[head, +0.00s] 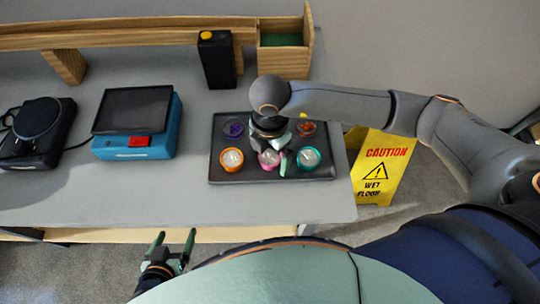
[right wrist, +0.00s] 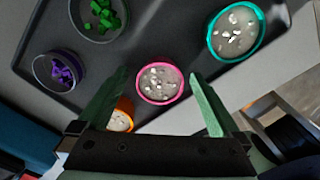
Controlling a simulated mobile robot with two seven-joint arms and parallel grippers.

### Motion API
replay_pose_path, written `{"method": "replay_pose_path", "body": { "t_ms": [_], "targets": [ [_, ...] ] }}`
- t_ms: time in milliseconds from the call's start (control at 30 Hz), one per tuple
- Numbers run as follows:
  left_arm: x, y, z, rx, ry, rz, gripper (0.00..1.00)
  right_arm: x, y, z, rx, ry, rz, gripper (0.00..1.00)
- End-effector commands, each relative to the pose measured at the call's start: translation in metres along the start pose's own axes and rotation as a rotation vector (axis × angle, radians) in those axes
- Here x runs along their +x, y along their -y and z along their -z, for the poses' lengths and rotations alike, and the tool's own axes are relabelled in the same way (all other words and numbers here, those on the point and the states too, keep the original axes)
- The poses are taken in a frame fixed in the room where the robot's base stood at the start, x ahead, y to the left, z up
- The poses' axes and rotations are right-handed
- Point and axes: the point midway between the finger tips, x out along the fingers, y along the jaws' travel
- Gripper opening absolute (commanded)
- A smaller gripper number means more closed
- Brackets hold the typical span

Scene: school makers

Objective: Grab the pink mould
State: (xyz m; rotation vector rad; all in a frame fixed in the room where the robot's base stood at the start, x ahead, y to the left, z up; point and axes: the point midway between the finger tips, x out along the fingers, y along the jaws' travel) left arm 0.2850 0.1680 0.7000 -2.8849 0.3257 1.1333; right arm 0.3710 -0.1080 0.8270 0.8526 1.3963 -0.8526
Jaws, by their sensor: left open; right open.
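The pink mould (head: 268,159) is a small round cup with a pink rim and pale filling. It sits at the front middle of a dark tray (head: 222,173) on the table. In the right wrist view the pink mould (right wrist: 160,83) lies between my right gripper's fingers. My right gripper (head: 273,160) is over the tray at the pink mould, open, and I cannot tell whether a finger touches it. In the right wrist view the gripper (right wrist: 157,90) spans it on both sides. My left gripper (head: 173,248) is open and empty, low in front of the table edge.
On the tray, an orange mould (head: 231,159) and a teal mould (head: 308,158) flank the pink one. A purple-filled cup (head: 233,129) and a red-filled cup (head: 306,128) stand behind. A blue device (head: 136,124) stands left. A yellow caution sign (head: 380,166) stands right of the table.

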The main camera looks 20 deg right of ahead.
Motion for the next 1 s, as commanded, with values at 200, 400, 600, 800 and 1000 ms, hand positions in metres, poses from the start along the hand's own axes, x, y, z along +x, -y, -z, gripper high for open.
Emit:
{"method": "replay_pose_path", "body": {
  "t_ms": [200,400,600,800,1000],
  "targets": [
    [0.0002,0.0000,0.0002,0.000,-0.001,0.000,0.89,0.0006,0.0000,0.0004,-0.001,-0.001,0.000,0.99],
    [0.0003,0.0000,0.0005,0.000,-0.001,0.000,0.89,0.0004,0.0001,0.0005,-0.001,-0.001,0.000,0.76],
    [0.0005,0.0000,0.0009,0.000,-0.002,0.000,0.89,0.0002,0.0001,0.0005,-0.001,-0.001,0.000,0.54],
    [0.0005,0.0000,0.0011,0.000,-0.002,0.000,0.89,0.0002,0.0000,0.0005,-0.001,-0.001,0.000,0.31],
    [0.0005,0.0000,0.0013,0.000,-0.003,0.000,0.89,0.0001,0.0000,0.0004,-0.001,-0.001,0.000,0.09]
  ]
}}
